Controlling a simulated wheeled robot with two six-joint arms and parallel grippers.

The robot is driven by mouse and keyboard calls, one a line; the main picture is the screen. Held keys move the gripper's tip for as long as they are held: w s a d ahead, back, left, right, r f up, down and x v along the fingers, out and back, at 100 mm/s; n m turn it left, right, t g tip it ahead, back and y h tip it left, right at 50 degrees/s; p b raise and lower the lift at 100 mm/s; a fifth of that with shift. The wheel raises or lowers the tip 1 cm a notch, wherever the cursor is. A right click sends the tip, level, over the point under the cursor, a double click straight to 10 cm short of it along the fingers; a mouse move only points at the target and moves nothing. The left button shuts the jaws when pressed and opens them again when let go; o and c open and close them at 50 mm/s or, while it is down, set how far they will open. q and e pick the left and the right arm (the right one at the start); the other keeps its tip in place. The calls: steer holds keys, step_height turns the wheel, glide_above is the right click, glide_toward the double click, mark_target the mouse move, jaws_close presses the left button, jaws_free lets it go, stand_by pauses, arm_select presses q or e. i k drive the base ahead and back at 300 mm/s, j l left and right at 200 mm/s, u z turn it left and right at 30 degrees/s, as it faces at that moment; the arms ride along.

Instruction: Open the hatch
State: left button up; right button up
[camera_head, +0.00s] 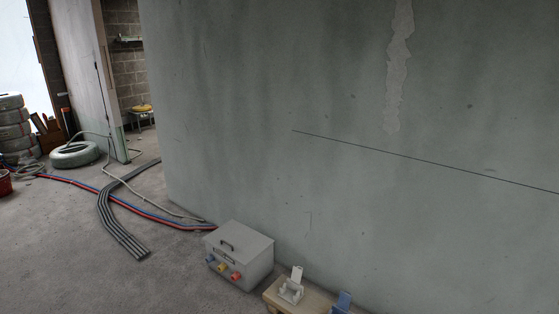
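No part of either arm or gripper shows in the head view. No hatch is clearly recognisable. A light grey box (252,248) stands on the floor against the wall, low in the middle.
A long green-grey wall (300,90) fills the right side. A low wooden stand (315,298) bears white and blue fittings. Red and blue conduits (150,208) and grey pipes (118,228) cross the floor. Tyres (75,154) lie at left. The lower-left floor is clear.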

mark_target(243, 243)
steer(key=i+j+z, duration=0.6)
steer(key=j, duration=0.15)
steer(key=i+j+z, duration=0.15)
steer(key=j+z, duration=0.15)
steer(key=j, duration=0.15)
